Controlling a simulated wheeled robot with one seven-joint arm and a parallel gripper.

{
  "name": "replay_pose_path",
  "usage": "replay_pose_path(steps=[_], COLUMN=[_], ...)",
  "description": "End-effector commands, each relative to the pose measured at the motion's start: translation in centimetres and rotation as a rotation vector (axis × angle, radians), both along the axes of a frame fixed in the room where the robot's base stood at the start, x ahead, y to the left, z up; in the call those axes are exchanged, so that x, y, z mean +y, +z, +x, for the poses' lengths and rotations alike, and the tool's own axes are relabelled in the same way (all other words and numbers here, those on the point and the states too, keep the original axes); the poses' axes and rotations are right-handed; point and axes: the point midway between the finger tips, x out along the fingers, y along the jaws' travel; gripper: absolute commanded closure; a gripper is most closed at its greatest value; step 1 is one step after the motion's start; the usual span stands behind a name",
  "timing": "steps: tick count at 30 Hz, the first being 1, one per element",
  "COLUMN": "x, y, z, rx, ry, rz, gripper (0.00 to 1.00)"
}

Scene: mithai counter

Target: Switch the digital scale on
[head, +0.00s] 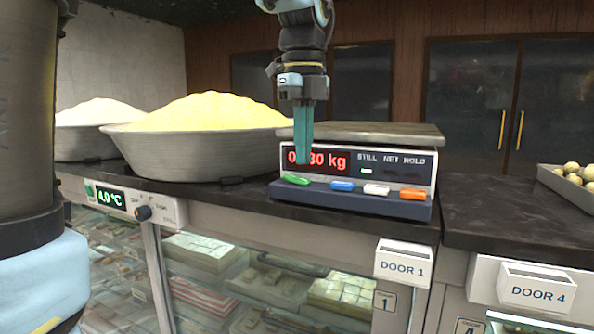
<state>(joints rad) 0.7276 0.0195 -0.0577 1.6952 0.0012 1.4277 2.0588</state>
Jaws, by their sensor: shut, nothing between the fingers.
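The digital scale (372,201) stands on the counter, with a flat metal pan (390,131) on top. Its display (331,161) glows red and reads "kg", with some digits hidden behind my fingers. A small green light is lit under the words STILL NET HOLD. Along its front are a green button (296,179), a blue button (342,186), a white button (376,189) and an orange button (412,194). My gripper (302,161) points down, shut and empty, in front of the display and just above the green button. I cannot tell whether it touches the scale.
A wide metal bowl of yellow grains (200,155) stands close left of the scale, with a paler-filled bowl (84,143) beyond. A tray of round sweets (566,183) is at the right. Dark counter (500,218) is clear between scale and tray. Glass-fronted cabinets are below.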

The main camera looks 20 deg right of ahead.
Motion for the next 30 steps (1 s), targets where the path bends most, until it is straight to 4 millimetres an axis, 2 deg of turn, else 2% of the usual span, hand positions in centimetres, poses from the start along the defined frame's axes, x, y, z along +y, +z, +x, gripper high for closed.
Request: replay_pose_path(steps=[1,15,30], x=[0.0,0.0,0.0], y=[0.8,4.3,4.3], z=[0.0,0.0,0.0], rx=[0.0,0.0,0.0], ry=[0.0,0.0,0.0], rz=[0.0,-0.001,-0.001], gripper=[1.0,1.0,1.0])
